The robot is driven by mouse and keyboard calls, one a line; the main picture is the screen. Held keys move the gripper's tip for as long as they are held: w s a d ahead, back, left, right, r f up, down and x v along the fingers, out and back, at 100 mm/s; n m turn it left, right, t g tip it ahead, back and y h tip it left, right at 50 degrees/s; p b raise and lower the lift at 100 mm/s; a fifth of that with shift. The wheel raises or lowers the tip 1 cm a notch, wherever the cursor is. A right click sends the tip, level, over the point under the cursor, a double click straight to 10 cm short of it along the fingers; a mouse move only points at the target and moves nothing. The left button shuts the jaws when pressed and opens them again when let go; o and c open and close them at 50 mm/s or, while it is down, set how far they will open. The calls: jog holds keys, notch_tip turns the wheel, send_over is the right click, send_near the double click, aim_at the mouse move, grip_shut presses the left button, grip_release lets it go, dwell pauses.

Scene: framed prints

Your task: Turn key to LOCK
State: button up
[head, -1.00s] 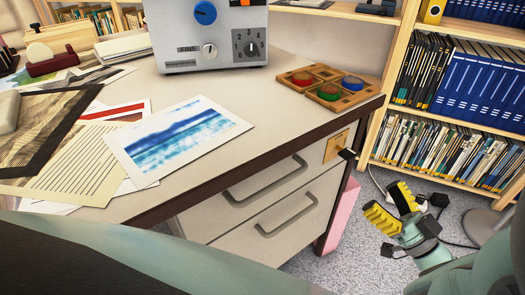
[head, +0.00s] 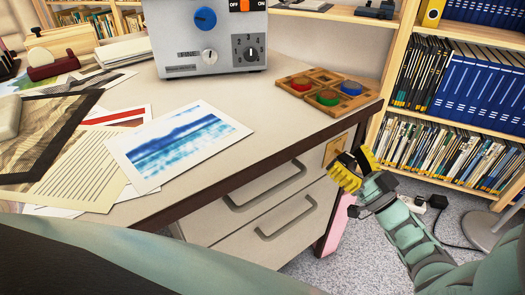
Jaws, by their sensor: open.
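A brass lock plate (head: 335,150) is set in the upper right of the desk's drawer front. In the earlier view a black key sticks out of it; now a dark part of the key (head: 345,159) shows between my gripper's fingers. My gripper (head: 353,163) has yellow-padded fingers and stands at the lock, with one finger on each side of the key. The fingers are open. I cannot tell whether either finger touches the key. Any LOCK marking is too small to read.
The desk (head: 260,108) has a dark edge just above the lock. Two drawer handles (head: 265,187) are to the left. A wooden tray with coloured buttons (head: 311,80) and a grey control box (head: 208,38) stand on top. A bookshelf (head: 445,115) is at the right.

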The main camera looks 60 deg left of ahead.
jog(key=shift+o, duration=0.3)
jog(key=shift+s+a, duration=0.1)
grip_shut()
dwell(0.4)
